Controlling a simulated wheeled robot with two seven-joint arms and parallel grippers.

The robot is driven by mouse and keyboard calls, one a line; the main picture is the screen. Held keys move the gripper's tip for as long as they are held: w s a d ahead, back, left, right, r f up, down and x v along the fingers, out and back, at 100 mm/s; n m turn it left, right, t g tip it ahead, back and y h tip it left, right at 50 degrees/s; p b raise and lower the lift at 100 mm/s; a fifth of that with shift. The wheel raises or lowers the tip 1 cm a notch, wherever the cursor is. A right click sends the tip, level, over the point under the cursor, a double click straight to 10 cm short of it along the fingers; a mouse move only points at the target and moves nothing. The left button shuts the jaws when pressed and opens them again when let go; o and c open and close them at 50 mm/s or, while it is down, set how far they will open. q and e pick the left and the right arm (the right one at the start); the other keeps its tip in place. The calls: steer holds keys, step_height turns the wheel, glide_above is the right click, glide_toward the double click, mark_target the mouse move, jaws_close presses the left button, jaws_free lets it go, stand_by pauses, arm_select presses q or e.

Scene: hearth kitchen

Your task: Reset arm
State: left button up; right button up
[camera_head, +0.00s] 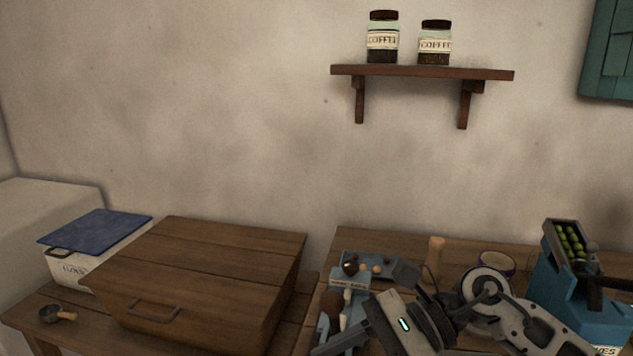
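My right arm comes in from the lower right, over the right-hand wooden table. My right gripper (345,338) is low at the bottom edge of the view, pointing left beside a group of small kitchen items. Its fingers are partly cut off and blend with the things around them, so I cannot tell whether it is open or shut. My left arm and gripper are not in view.
A large wooden box (205,275) and white flour bin (71,271) with a blue lid stand left, near a small scoop (55,314). A blue machine (560,290) holding green fruit stands right. Coffee jars (383,40) sit on the wall shelf (420,72).

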steer(key=a+r+m+t+y, duration=0.35)
steer(key=m+y, duration=0.35)
steer(key=m, duration=0.4)
steer(key=w+d+f+m+t+h, duration=0.2)
steer(key=d+f+m+t+h, duration=0.2)
steer(key=m+t, duration=0.65)
steer(key=w+d+f+m+t+h, duration=0.2)
steer(key=d+f+m+t+h, duration=0.3)
steer(key=m, duration=1.1)
steer(key=s+d+f+m+g+h, duration=0.3)
steer(key=s+f+m, duration=0.3)
steer(key=f+m, duration=0.2)
steer(key=s+d+f+m+g+h, duration=0.3)
steer(key=s+f+m+h, duration=0.2)
steer(key=f+m, duration=0.4)
step_height(320, 180, down, 4)
steer(key=shift+s+r, duration=0.15)
steer(key=shift+s, duration=0.55)
steer(key=shift+m, duration=0.25)
